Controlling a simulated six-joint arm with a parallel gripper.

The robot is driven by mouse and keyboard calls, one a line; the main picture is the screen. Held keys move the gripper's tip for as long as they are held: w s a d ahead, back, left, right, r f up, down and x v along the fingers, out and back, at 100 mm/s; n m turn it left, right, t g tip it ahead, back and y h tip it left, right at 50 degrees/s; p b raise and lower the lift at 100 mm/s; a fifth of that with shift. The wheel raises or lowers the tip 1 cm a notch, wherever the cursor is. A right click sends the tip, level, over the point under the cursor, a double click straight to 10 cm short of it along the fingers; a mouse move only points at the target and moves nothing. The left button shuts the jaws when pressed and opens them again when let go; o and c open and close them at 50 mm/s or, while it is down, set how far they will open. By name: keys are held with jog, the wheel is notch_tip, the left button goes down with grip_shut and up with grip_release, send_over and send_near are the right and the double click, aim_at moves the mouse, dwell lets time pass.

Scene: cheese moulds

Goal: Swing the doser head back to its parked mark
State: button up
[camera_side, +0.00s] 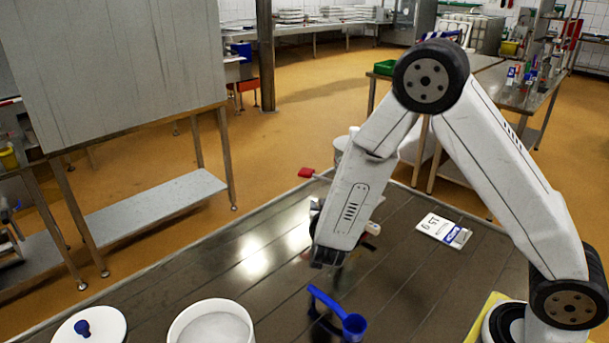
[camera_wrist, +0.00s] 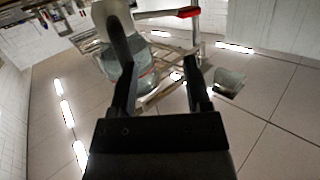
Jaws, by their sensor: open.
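A bar with a red end (camera_side: 306,172) juts left from behind my forearm in the side view; it looks like the doser head's handle. In the wrist view the red-ended bar (camera_wrist: 188,12) meets an upright metal post beyond my fingers. A clear vessel (camera_wrist: 143,72) shows between and behind the fingers there. My gripper (camera_wrist: 160,78) is open, its two dark fingers apart with nothing clearly held between them. In the side view my forearm hides most of the gripper and the doser. I cannot make out the parked mark.
A blue scoop (camera_side: 350,324), a white pot (camera_side: 210,325) and a white lid with a blue knob (camera_side: 90,328) stand at the table's front. A white label card (camera_side: 443,230) lies to the right. The dark slatted tabletop (camera_side: 215,265) is clear at left.

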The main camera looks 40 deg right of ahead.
jog(key=shift+w+a+y, duration=0.1)
jog(key=shift+w+y, duration=0.05)
jog(key=shift+y, duration=0.15)
jog(key=c, duration=0.8)
jog(key=shift+n, duration=0.5)
grip_shut()
jog(key=s+a+n+t, duration=0.1)
jog(key=n, duration=0.5)
jog(key=s+n+t, duration=0.1)
jog(key=n, duration=0.6)
jog(key=s+a+n+t, duration=0.1)
jog(key=n, duration=0.5)
jog(key=shift+s+a+f+n+t, duration=0.25)
jog(key=shift+s+a+n+t, duration=0.05)
jog(key=shift+n+t, duration=0.1)
